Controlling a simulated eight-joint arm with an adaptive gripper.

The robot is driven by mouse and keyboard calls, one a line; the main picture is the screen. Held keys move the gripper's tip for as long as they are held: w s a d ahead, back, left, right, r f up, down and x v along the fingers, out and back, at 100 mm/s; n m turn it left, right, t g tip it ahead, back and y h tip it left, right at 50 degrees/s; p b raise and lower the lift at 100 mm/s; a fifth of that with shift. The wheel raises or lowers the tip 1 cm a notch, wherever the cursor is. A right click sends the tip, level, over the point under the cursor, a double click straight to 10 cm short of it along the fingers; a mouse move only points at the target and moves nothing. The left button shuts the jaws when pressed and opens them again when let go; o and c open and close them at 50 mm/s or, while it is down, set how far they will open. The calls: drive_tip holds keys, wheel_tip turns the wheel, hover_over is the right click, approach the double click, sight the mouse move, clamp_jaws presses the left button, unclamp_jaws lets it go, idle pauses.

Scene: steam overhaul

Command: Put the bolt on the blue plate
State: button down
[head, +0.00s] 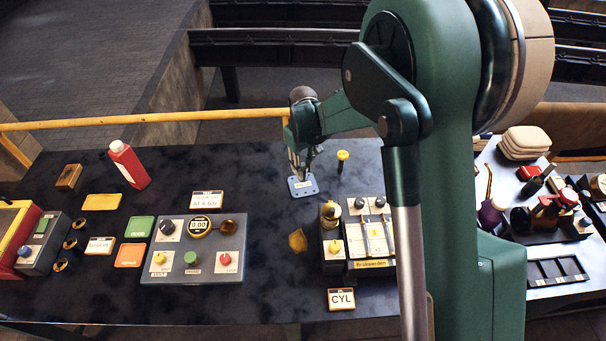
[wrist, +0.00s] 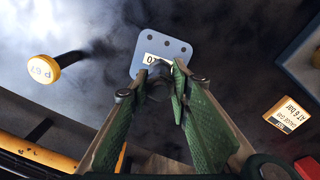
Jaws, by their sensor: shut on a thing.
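The blue plate (head: 309,189) lies on the dark bench top, below my gripper (head: 300,166). In the wrist view the blue plate (wrist: 180,48) has several dark holes and a white label partly covered by my fingers. My gripper (wrist: 155,90) is shut on a small dark piece, which seems to be the bolt (wrist: 157,75), held between the fingertips at the plate's near edge. Most of the bolt is hidden by the fingers, and I cannot tell whether it touches the plate. In the head view the bolt is too small to make out.
A yellow-topped peg (head: 342,156) stands right of the plate; its cap (wrist: 44,70) reads P 67. A control panel (head: 170,268) and a red bottle (head: 130,166) are to the left. A lever unit (head: 362,265) is in front on the right. Bare bench surrounds the plate.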

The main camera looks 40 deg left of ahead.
drive_tip(key=shift+f, duration=1.8)
drive_tip(key=shift+f, duration=0.15)
drive_tip(key=c, duration=2.1)
unclamp_jaws()
drive_tip(key=shift+r, duration=6.15)
